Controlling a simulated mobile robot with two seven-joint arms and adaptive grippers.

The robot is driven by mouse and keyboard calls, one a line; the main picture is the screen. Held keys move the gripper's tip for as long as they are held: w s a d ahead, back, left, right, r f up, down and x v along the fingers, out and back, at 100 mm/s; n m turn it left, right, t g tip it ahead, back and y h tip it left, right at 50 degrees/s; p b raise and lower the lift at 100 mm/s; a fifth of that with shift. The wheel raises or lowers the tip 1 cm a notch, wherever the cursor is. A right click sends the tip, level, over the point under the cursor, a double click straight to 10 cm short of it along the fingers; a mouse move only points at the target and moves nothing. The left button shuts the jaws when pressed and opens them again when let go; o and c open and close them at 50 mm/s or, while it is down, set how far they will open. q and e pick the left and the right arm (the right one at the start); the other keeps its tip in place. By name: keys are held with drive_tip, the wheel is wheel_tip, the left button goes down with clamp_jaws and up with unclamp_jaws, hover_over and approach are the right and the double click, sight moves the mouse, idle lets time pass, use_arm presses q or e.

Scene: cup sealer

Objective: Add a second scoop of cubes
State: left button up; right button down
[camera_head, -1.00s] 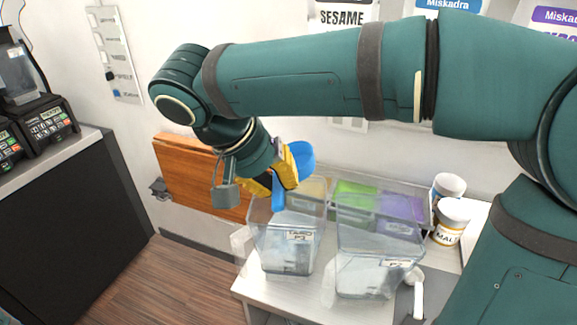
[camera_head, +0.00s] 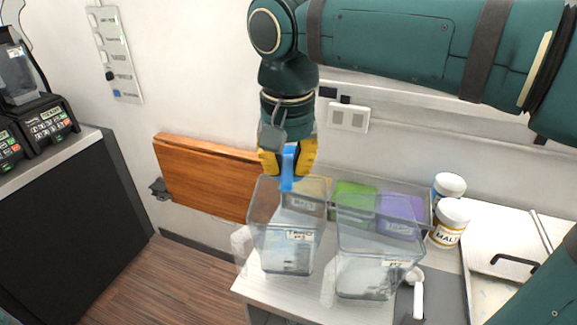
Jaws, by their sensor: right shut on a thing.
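My right gripper (camera_head: 287,164) has yellow fingers and is shut on a blue scoop (camera_head: 288,170). It points down above the back of the left clear container (camera_head: 287,238). The scoop's lower end is at about the container's rim; its bowl and any cubes in it cannot be made out. A second clear container (camera_head: 374,257) stands to the right. Both are labelled and seem to hold some pale contents low down. My left gripper is not in view.
Behind the containers is a tray with yellow, green (camera_head: 353,197) and purple (camera_head: 400,208) bins. White jars (camera_head: 449,221) stand at the right. A white-handled item (camera_head: 417,291) lies beside the right container. A wooden flap (camera_head: 206,177) is at the left.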

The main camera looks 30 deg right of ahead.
sight(286, 180)
drive_tip(key=shift+s+a+r+p, duration=0.3)
drive_tip(key=shift+s+a+r, duration=0.15)
drive_tip(key=shift+s, duration=0.2)
drive_tip(key=shift+s+a+r+p, duration=0.3)
drive_tip(key=shift+s+r, duration=0.2)
drive_tip(key=shift+s, duration=0.15)
drive_tip(key=shift+s+a+r+p, duration=0.25)
drive_tip(key=shift+s+a+r, duration=0.2)
drive_tip(key=shift+s, duration=0.2)
drive_tip(key=shift+s+r, duration=0.1)
drive_tip(key=shift+s, duration=0.15)
